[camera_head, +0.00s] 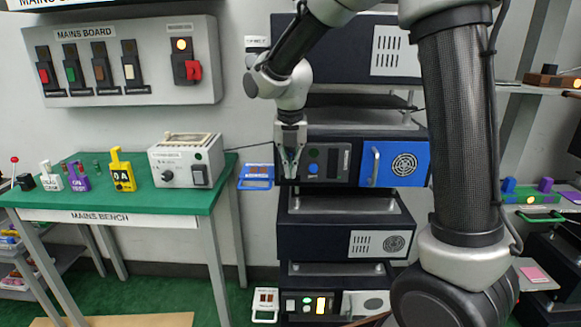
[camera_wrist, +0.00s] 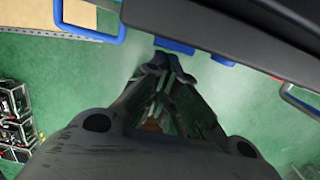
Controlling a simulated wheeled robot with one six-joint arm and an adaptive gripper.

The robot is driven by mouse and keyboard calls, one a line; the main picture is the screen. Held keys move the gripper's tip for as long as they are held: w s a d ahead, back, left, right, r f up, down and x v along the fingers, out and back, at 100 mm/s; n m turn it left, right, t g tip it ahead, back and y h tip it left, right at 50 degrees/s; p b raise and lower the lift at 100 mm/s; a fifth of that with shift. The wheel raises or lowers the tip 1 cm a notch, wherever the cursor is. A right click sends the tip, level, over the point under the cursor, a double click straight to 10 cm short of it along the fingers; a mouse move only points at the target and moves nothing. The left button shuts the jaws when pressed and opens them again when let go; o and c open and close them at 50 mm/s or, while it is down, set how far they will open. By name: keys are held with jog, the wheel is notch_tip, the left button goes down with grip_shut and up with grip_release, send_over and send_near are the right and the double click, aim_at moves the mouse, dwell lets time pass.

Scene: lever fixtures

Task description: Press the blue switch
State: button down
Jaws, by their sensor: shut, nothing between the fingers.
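My gripper (camera_head: 290,172) is shut and empty, pointing down in front of the left part of a rack unit. Just right of its fingers is a grey control panel (camera_head: 341,163) with dark round parts and a round blue button (camera_head: 313,168), which may be the blue switch. I cannot tell whether the fingers touch the panel. In the wrist view the shut fingertips (camera_wrist: 165,66) are just below a small blue part (camera_wrist: 174,46) at the edge of a dark unit; I cannot tell which part it is. Another blue piece (camera_wrist: 222,61) shows to its right.
A blue-framed plate (camera_head: 257,176) hangs left of my gripper. A blue door (camera_head: 395,163) with a handle is right of the panel. A green bench (camera_head: 205,210) with levers stands left, and a mains board (camera_head: 120,85) hangs above it. Several rack units stand above and below.

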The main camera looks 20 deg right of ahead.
jog(key=shift+w+d+f, duration=0.1)
jog(key=shift+w+f, duration=0.1)
jog(key=shift+w, duration=0.1)
jog(key=shift+r, duration=0.15)
jog(key=shift+r, duration=0.7)
